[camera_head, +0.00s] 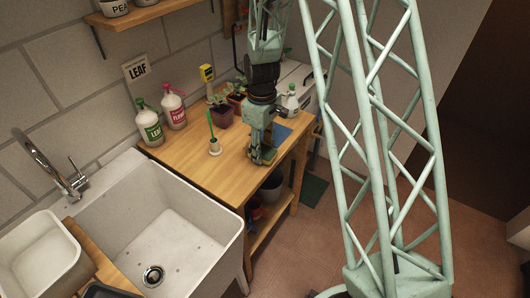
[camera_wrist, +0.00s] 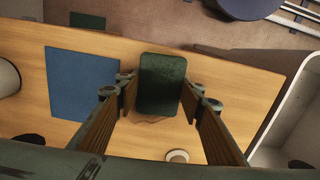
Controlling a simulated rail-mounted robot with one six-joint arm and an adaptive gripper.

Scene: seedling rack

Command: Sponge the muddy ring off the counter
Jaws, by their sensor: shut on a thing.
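My gripper (camera_head: 262,156) is low over the wooden counter (camera_head: 193,150), right of a small white pot with a green stick (camera_head: 214,146). In the wrist view my gripper (camera_wrist: 160,90) is shut on a dark green sponge (camera_wrist: 161,68), one finger along each side. The sponge lies flat at or just above the wood; the exact gap cannot be told. A faint brown wavy edge of the muddy ring (camera_wrist: 152,121) shows just below the sponge in the wrist view. The rest of the ring is hidden under the sponge and gripper.
A blue mat (camera_wrist: 82,82) lies beside the sponge. Green-labelled (camera_head: 149,124) and pink-labelled (camera_head: 173,108) bottles stand by the wall. Potted seedlings (camera_head: 222,113) and a white bottle (camera_head: 290,101) stand behind my gripper. A white sink (camera_head: 168,238) adjoins the counter at front left.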

